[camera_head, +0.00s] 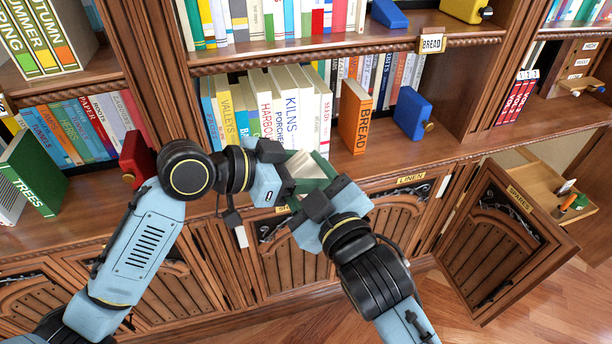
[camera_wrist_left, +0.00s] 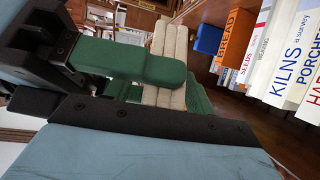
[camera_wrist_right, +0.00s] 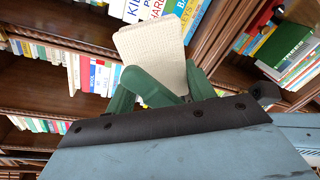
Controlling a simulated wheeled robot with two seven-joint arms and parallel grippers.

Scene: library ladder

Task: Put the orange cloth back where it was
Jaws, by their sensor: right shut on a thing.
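I cannot make out an orange cloth in any view. A cream, ribbed piece (camera_head: 302,168), perhaps folded cloth, is at my two grippers in front of the middle shelf. It also shows in the left wrist view (camera_wrist_left: 170,62) and the right wrist view (camera_wrist_right: 152,52). My right gripper (camera_head: 308,187) is shut on it, with green fingers on it in the right wrist view. My left gripper (camera_head: 280,174) is right beside it; a green finger lies across it in the left wrist view. Whether that gripper holds it is hidden.
An orange book marked BREAD (camera_head: 354,118) stands beside a blue block (camera_head: 411,113) on the middle shelf. A LINEN label (camera_head: 411,178) marks a lower front. The SPARES door (camera_head: 509,240) stands open at right, beside a tray (camera_head: 545,190) with small items.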

